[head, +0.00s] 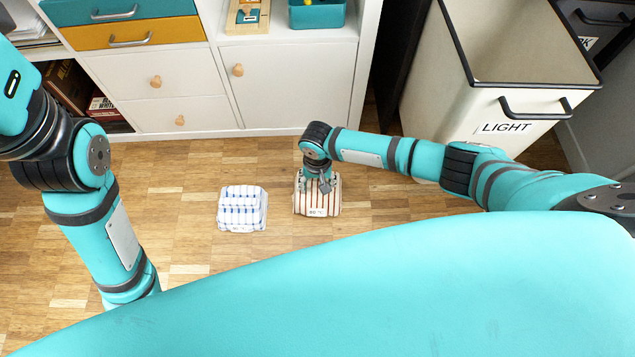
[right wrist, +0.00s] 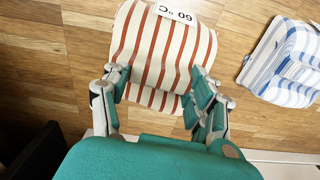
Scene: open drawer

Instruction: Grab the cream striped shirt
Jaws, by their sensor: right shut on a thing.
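The cream striped shirt (head: 317,199) lies folded on the wooden floor, cream with red-brown stripes and a small label reading 60 °C. It fills the upper middle of the right wrist view (right wrist: 165,48). My right gripper (head: 318,183) reaches down onto its far part. In the right wrist view, the fingers of my right gripper (right wrist: 160,88) are on both sides of the shirt and shut on it. The shirt still appears to rest on the floor. My left arm comes in at the left of the head view, but its gripper is hidden behind my own body.
A folded white shirt with blue stripes (head: 242,208) lies on the floor left of the cream one. A bin labelled LIGHT (head: 500,125) stands at the right. A white cabinet (head: 285,85) with drawers stands behind. Floor around the shirts is free.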

